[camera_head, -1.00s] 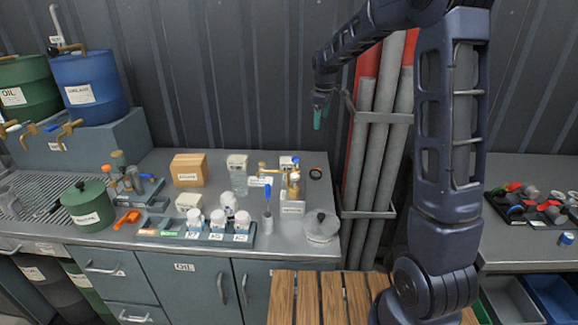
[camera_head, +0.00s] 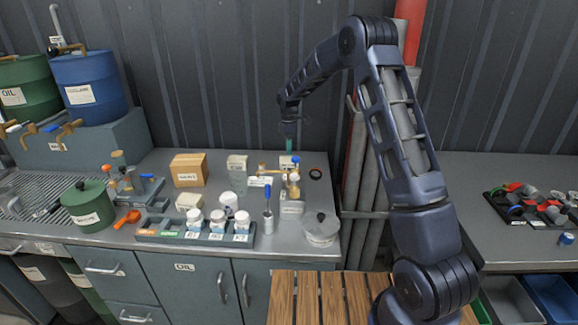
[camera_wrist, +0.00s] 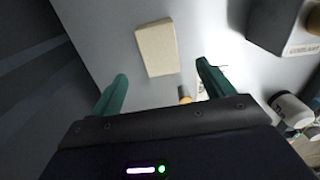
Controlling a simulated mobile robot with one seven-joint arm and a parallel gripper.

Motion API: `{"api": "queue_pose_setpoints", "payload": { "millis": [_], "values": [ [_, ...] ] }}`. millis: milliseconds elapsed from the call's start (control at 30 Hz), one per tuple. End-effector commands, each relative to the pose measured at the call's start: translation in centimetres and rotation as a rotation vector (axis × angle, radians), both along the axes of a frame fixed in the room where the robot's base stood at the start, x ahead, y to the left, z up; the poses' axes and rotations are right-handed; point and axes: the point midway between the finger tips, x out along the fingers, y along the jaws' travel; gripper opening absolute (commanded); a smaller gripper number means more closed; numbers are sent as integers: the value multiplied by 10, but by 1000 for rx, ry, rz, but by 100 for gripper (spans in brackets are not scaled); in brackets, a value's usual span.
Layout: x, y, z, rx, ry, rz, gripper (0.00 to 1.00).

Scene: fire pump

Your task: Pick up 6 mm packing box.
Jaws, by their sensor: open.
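My gripper (camera_head: 289,145) hangs above the back right of the grey bench, green fingers pointing down. In the wrist view its two fingers (camera_wrist: 162,72) are apart with nothing held. A plain cream box (camera_wrist: 155,47) lies beyond the fingertips, roughly between them and clear of them. No label shows on it. In the head view a brown carton (camera_head: 188,170), a small pale box (camera_head: 188,201) and a pale labelled container (camera_head: 237,166) stand on the bench. Their labels are too small to read, so I cannot tell which is the 6 mm packing box.
A brass fitting (camera_head: 293,183) stands below my gripper. White jars (camera_head: 218,222) fill a front rack. A lidded pot (camera_head: 321,230) sits at the right front edge. In the wrist view a dark labelled block (camera_wrist: 284,24) is at upper right. Pipes (camera_head: 357,165) stand right of the bench.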

Motion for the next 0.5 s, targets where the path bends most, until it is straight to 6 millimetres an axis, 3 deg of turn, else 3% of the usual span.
{"api": "queue_pose_setpoints", "payload": {
  "millis": [200, 500],
  "values": [
    [-1, 0, -32, -1, 3, -1, 80],
    [-1, 0, -52, -1, 2, -1, 80]
  ]
}}
